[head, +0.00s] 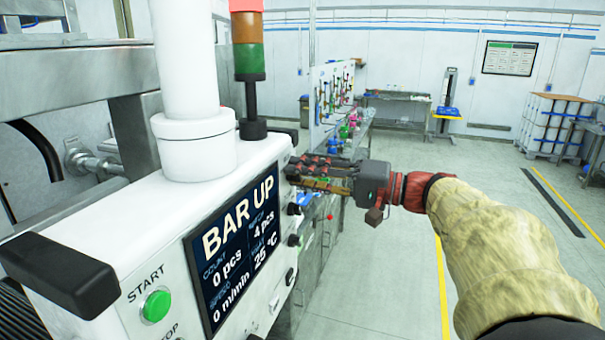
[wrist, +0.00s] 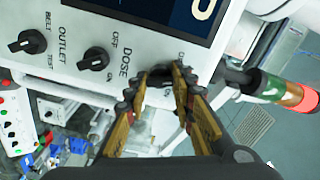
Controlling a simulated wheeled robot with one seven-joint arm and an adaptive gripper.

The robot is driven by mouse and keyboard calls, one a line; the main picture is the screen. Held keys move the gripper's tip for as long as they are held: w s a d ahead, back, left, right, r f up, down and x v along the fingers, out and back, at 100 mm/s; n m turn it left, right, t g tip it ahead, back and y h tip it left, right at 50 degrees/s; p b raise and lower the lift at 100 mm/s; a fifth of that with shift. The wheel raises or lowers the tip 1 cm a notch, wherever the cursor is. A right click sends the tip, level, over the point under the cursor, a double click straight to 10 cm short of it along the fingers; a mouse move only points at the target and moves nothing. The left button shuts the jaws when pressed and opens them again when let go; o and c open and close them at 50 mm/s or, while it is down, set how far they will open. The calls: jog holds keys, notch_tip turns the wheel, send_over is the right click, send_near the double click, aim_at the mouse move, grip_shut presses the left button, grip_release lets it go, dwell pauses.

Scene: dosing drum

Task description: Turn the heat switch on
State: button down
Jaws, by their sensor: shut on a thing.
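My gripper (head: 298,172) is at the upper right edge of the machine's front panel. In the wrist view its two fingers (wrist: 166,76) are closed around a dark rotary switch (wrist: 160,76) on the white panel. The fingers cover most of this switch and its label, so I cannot read its name or its pointer position. Next to it is another black switch (wrist: 95,58), near the words DOSE, OFF and ON. A further black switch (wrist: 27,42) sits at the left, near the words BELT and OUTLET.
The machine's screen (head: 235,240) reads BAR UP and 25 °C. A green START button (head: 156,305) is below left of it. A signal tower (head: 248,60) stands on top.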

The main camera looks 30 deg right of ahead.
jog(key=shift+f+m+p, duration=0.1)
jog(key=shift+m+p, duration=2.85)
jog(key=shift+m, duration=1.95)
jog(key=c, duration=1.5)
grip_release()
jog(key=v, duration=1.2)
